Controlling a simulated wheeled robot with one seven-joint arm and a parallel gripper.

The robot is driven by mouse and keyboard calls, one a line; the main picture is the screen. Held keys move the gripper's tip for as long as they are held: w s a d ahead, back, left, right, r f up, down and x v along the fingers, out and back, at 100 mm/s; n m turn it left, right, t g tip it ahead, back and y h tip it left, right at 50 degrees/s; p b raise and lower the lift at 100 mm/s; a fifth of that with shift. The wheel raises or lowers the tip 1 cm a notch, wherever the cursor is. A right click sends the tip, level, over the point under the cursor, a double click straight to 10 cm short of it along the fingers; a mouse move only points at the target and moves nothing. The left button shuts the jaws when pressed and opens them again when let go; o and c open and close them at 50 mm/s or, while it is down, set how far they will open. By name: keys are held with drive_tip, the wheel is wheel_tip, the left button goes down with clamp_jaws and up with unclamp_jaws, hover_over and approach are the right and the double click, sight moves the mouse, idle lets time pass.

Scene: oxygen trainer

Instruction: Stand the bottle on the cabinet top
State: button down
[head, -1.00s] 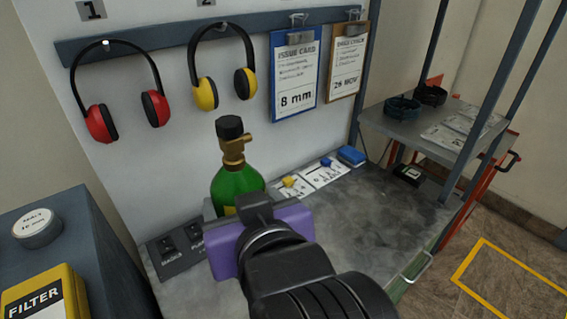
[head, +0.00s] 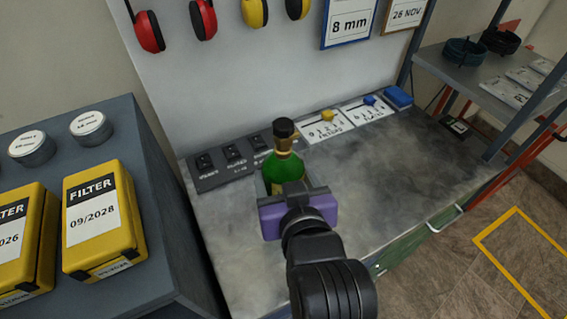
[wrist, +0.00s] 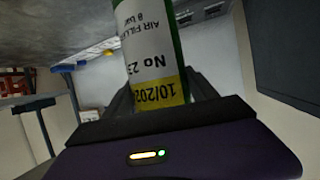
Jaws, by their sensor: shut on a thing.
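The bottle (head: 283,168) is green with a brass valve and a black cap. It stands upright in my gripper (head: 285,188), which is shut on its body over the grey bench. In the wrist view the bottle's white and yellow label (wrist: 152,60) shows between the fingers of my gripper (wrist: 160,98). My gripper's wrist hides the bottle's lower part in the head view, and I cannot tell whether its base touches the bench. The dark grey cabinet top (head: 75,150) is at the left, apart from the bottle.
A switch panel (head: 232,158) lies behind the bottle on the bench (head: 390,165). Cards with yellow and blue pieces lie behind right. The bench's right part is clear.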

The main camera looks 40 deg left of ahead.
drive_tip(key=shift+f, duration=0.35)
drive_tip(key=shift+c, duration=1.3)
unclamp_jaws()
drive_tip(key=shift+f, duration=0.25)
drive_tip(key=shift+r, duration=0.15)
drive_tip(key=p+v, duration=0.1)
drive_tip(key=v, duration=1.1)
drive_tip(key=shift+s, duration=0.1)
